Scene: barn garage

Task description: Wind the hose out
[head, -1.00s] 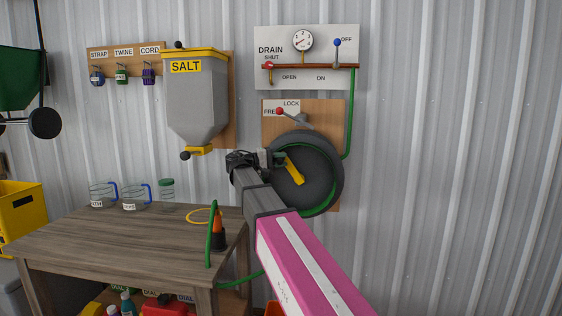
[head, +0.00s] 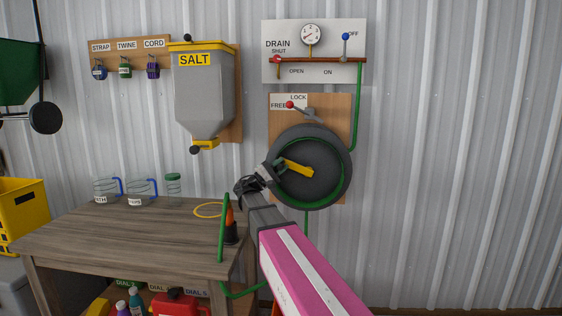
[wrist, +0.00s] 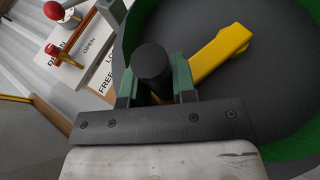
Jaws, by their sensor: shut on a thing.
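The dark hose reel (head: 338,190) hangs on a wooden board, with green hose (head: 280,188) around its inside. Its yellow crank arm (head: 297,167) points left from near the middle, tilted slightly. My gripper (head: 272,170) is at the crank's left end. In the wrist view its green fingers (wrist: 154,84) are shut on the black crank knob (wrist: 152,60), one on each side. The red-tipped lever (head: 290,104) above the reel points toward FREE. Hose hangs below the reel, passes behind my arm, and rises at the table's right edge (head: 222,230).
The wooden table (head: 130,235) stands at left with jars, a yellow ring (head: 209,210) and an orange-and-black cone-like piece (head: 231,228). The salt hopper (head: 205,95) hangs left of the reel. Above is the drain panel (head: 290,40) with valve levers. The wall right of the reel is clear.

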